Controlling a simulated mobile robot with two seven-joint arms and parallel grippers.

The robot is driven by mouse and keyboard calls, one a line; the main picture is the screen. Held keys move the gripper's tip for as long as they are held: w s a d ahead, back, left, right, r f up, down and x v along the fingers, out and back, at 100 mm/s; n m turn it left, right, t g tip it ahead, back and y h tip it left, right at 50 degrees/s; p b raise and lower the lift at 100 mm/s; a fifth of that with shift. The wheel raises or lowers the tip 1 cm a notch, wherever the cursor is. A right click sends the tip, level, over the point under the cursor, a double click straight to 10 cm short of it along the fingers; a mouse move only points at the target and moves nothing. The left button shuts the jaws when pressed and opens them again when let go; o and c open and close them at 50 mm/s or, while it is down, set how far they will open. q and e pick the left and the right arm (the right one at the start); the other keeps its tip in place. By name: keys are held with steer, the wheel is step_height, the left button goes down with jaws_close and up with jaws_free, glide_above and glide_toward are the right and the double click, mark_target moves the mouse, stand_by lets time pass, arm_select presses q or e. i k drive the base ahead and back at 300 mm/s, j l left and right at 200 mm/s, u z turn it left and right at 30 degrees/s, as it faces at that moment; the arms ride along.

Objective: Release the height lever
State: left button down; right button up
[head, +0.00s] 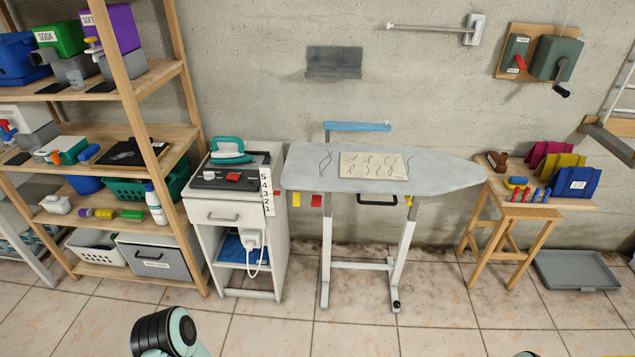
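The grey ironing board (446,176) stands level on white and grey legs against the back wall. Under its front edge hangs a black loop handle (378,202). I cannot tell for sure which of these is the height lever. A number scale (267,192) marked 5 to 1 stands at the board's left end. A black and teal part of my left arm shows at the bottom edge. Neither gripper is in view.
A white cabinet (215,213) with a teal iron (229,150) stands left of the board. A wooden shelf (120,140) with bins is farther left. A wooden stool (528,214) and a grey tray (575,272) are at right. The tiled floor in front is clear.

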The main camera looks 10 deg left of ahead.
mark_target(316, 200)
steer(key=i+l+u, duration=0.1)
steer(key=i, duration=0.35)
steer(key=i+l, duration=0.3)
steer(key=i+l+u, duration=0.15)
steer(key=i, duration=0.4)
steer(key=l, duration=0.1)
